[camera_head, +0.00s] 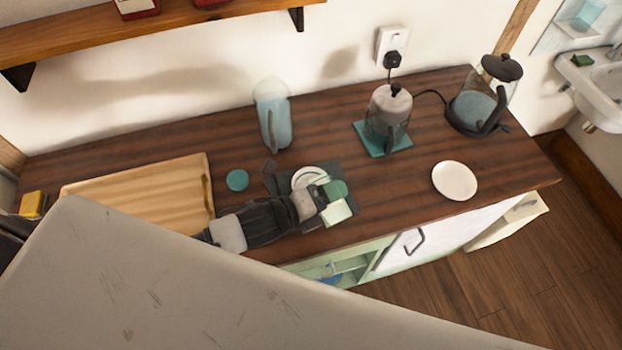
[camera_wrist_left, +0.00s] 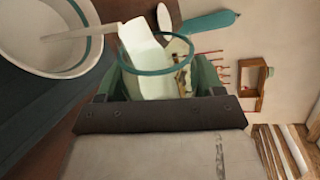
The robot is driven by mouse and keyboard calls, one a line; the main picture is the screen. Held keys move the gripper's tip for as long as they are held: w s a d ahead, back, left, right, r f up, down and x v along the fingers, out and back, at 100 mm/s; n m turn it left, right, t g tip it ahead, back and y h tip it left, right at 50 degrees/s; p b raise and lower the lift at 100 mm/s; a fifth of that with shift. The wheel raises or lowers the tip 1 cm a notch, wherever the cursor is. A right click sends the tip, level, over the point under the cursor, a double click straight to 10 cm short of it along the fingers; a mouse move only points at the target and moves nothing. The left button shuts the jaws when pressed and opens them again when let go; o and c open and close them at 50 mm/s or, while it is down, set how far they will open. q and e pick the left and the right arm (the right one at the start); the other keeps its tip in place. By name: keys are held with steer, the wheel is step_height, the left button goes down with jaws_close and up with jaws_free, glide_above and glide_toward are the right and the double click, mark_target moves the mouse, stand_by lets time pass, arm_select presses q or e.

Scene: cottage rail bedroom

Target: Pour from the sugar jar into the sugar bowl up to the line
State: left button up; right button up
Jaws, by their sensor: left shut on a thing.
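My left gripper (camera_head: 322,196) reaches in low over the counter and is shut on the sugar jar, a clear jar with a teal rim (camera_wrist_left: 188,58). The wrist view shows white sugar (camera_wrist_left: 146,62) inside it, up to its mouth. The jar appears tilted towards the sugar bowl (camera_head: 304,173), which is white, stands on a dark mat and is partly hidden by the gripper. In the wrist view the bowl (camera_wrist_left: 30,62) has a teal line inside. A narrow pale strip runs from the jar's mouth into the bowl; I cannot tell whether it is falling sugar. My right gripper is not in view.
A teal lid (camera_head: 237,180) and a wooden board (camera_head: 150,190) are left of the bowl. A blue jug (camera_head: 274,118), a French press (camera_head: 386,112) and a kettle (camera_head: 478,105) stand behind. A white plate (camera_head: 454,180) lies right, with bare counter around it.

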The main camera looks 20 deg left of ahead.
arm_select(q)
steer(key=shift+w+a+r+n+p, duration=0.3)
steer(key=shift+w+r+n+p, duration=0.1)
steer(key=shift+p, duration=0.2)
stand_by(0.8)
steer(key=shift+a+f+n+g+h, duration=0.1)
steer(key=shift+f+n+g+h, duration=0.25)
steer(key=shift+n, duration=0.35)
stand_by(0.9)
steer(key=shift+w+p, duration=0.1)
steer(key=shift+p, duration=0.35)
steer(key=s+d+f+m+b, duration=0.1)
steer(key=m+b, duration=0.1)
steer(key=b, duration=0.1)
steer(key=shift+s, duration=0.15)
steer(key=shift+d+r+m+t+y, duration=0.1)
steer(key=shift+r+m+t+y, duration=0.2)
steer(key=shift+m+t+y, duration=0.15)
steer(key=shift+f+m+b, duration=0.45)
steer(key=shift+f+b, duration=0.05)
steer(key=shift+f, duration=0.05)
steer(key=shift+r+m+t+y, duration=0.15)
steer(key=shift+m+t+y, duration=0.15)
steer(key=shift+m+t, duration=0.35)
steer(key=shift+m, duration=0.35)
